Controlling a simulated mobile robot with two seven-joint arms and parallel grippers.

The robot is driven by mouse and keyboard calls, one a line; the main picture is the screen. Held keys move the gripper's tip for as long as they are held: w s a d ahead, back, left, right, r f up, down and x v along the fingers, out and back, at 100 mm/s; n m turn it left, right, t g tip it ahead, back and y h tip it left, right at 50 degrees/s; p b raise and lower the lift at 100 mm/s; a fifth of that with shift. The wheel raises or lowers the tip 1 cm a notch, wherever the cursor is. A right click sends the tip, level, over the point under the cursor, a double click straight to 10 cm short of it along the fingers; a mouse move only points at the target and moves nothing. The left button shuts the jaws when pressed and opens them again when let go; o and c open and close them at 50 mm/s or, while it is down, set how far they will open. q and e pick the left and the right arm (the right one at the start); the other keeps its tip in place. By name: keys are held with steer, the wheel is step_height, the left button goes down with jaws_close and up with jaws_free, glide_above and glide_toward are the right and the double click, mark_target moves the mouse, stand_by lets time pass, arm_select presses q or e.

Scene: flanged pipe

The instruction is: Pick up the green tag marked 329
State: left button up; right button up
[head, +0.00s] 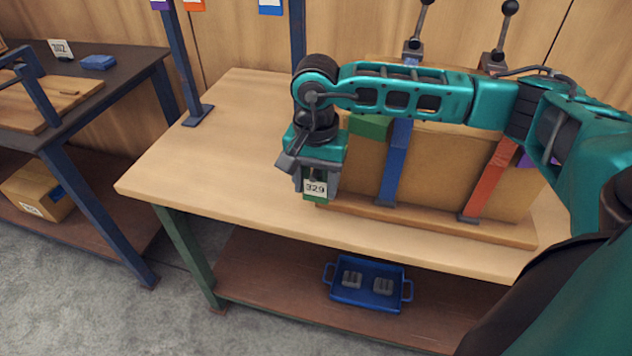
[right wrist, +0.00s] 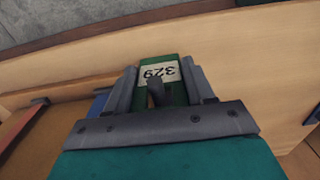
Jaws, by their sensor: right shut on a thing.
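The green tag (head: 315,189) has a white label reading 329. In the head view it sits between the fingers of my right gripper (head: 315,184), just above the front part of the wooden table. In the right wrist view the tag (right wrist: 162,66) shows between the two grey fingers of the right gripper (right wrist: 162,85), with its label upside down. The right gripper is shut on the tag. Part of the tag is hidden by the fingers. My left gripper is in neither view.
A wooden rack (head: 436,225) with blue (head: 395,165) and red (head: 487,182) straps stands right of the gripper. Two black-knobbed levers (head: 414,45) rise behind it. The tabletop's left side (head: 210,150) is clear. A blue tray (head: 368,295) with grey parts lies on the lower shelf.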

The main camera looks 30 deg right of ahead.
steer(key=c, duration=0.4)
